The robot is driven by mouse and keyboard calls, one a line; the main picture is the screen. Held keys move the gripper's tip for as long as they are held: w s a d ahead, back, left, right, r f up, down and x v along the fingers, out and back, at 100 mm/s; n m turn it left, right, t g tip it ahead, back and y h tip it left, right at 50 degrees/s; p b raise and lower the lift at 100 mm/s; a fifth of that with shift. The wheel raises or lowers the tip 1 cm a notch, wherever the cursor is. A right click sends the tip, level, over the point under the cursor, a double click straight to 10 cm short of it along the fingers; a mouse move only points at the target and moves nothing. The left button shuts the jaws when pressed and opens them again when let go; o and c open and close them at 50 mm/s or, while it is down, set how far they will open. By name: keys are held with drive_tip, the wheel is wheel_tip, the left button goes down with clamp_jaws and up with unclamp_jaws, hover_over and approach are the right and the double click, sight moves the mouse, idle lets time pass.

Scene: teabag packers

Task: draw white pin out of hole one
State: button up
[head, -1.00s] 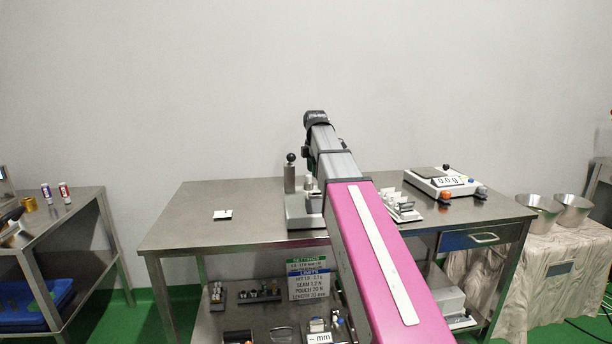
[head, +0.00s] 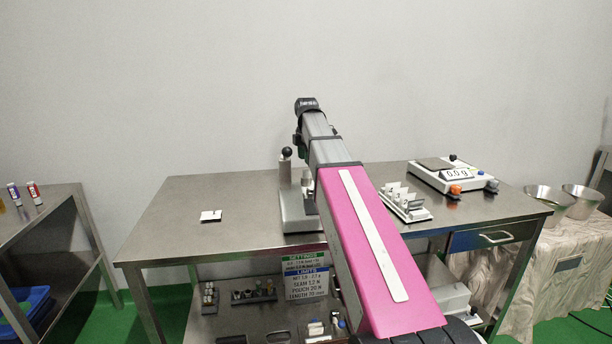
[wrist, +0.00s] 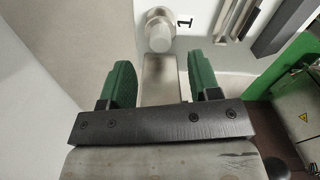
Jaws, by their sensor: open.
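In the wrist view, a pale round pin (wrist: 158,30) stands by a black "1" on a light grey block. My gripper (wrist: 158,65) has its two green fingers apart, with the pin just beyond the fingertips and between their lines. A flat metallic strip (wrist: 161,82) shows between the fingers, below the pin. Nothing is clearly gripped. In the head view, my arm covers much of the grey fixture (head: 297,217) on the steel table, so the pin cannot be made out for certain there.
A black-knobbed post (head: 286,168) rises at the fixture's left. A rack of white pieces (head: 408,208) and a scale (head: 453,175) reading 0.0 g stand to the right on the steel table (head: 200,245). A small white item (head: 211,216) lies left, with clear table around it.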

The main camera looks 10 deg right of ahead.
sight(306, 170)
drive_tip(key=shift+f, duration=2.85)
drive_tip(key=c, duration=1)
